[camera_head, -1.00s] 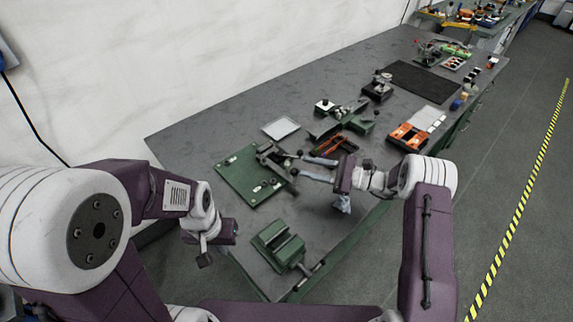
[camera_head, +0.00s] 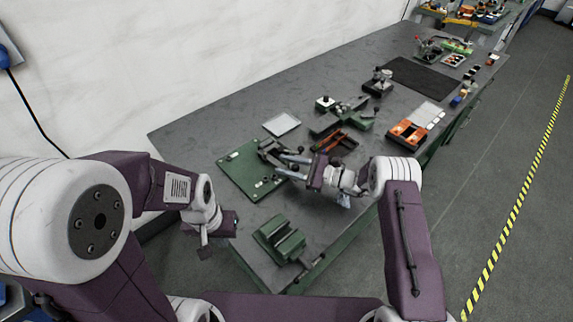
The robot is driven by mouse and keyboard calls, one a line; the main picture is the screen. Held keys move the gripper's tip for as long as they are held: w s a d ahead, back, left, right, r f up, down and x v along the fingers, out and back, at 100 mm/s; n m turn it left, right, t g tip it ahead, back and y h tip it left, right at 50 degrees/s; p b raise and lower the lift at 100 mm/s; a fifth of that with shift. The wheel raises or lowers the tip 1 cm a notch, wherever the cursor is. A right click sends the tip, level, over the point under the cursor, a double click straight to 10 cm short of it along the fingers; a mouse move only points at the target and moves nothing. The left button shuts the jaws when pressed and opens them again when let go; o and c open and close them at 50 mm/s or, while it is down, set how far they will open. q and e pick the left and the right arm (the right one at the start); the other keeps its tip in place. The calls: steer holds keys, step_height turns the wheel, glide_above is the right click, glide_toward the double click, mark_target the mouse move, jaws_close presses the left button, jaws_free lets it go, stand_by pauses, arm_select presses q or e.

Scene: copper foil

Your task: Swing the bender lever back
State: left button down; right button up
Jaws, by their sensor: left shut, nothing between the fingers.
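The bender (camera_head: 268,148) is a dark metal tool on a green base plate (camera_head: 236,174) on the workbench. Its dark lever parts lie at the plate's right side, and small dark knobs show there. My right gripper (camera_head: 289,166) reaches in from the right with its two grey fingers apart, at the bender's right side. The fingertips overlap the lever area in the picture; I cannot tell whether they touch the lever. My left gripper (camera_head: 206,251) is shut and empty, pointing down by the bench's left front edge, apart from the bender.
A green vise-like block (camera_head: 279,241) stands at the near bench edge. Orange-handled pliers (camera_head: 336,141), a white tray (camera_head: 282,124), a green tool (camera_head: 342,116) and an orange box (camera_head: 407,134) lie behind. A black mat (camera_head: 423,79) is farther back.

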jaws_close()
stand_by(1.4)
